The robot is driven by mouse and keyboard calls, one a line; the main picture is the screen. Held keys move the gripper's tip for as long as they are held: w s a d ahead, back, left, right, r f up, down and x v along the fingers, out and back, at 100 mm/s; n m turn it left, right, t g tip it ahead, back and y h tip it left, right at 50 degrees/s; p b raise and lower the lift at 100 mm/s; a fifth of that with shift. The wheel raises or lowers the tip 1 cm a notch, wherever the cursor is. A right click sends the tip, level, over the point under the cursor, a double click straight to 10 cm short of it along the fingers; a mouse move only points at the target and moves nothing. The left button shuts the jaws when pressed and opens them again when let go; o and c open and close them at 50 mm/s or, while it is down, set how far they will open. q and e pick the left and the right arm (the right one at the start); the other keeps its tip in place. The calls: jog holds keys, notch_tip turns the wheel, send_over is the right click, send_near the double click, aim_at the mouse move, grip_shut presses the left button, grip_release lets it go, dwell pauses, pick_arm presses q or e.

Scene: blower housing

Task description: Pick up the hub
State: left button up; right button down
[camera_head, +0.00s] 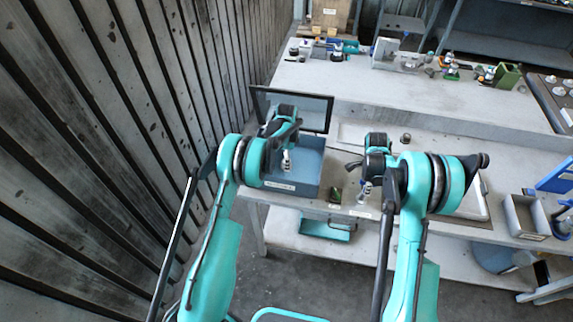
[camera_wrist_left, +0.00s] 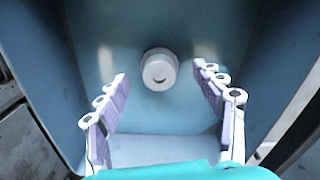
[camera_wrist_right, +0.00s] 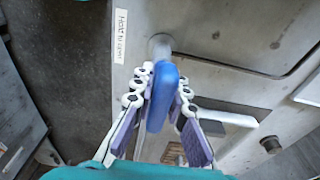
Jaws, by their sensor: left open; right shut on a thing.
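The hub, as I take it, is a small pale round part with a central hole (camera_wrist_left: 160,69) on the floor of a blue bin (camera_wrist_left: 215,30). In the left wrist view my left gripper (camera_wrist_left: 165,92) is open, its fingers on either side of the hub and apart from it. In the head view the left gripper (camera_head: 286,160) reaches down into the bin (camera_head: 308,172), and the hub is hidden. My right gripper (camera_wrist_right: 160,100) is shut on a blue handle (camera_wrist_right: 161,98) with a grey round end at the table. It also shows in the head view (camera_head: 364,191).
A dark framed lid (camera_head: 310,108) stands raised behind the bin. A label (camera_wrist_right: 120,36) that seems to read "Hold to open" lies beside the blue handle. A grey tray (camera_head: 526,218) is at the right. Several parts line the back bench (camera_head: 400,95).

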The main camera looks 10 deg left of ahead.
pick_arm(q)
jog(key=shift+f, duration=0.9)
jog(key=shift+s, duration=0.15)
grip_shut()
pick_arm(e)
jog(key=shift+s, duration=0.1)
pick_arm(q)
notch_tip(320, 180, up, 14)
jog(key=shift+r, duration=0.1)
jog(key=s, duration=1.7)
jog(key=shift+s, duration=0.2)
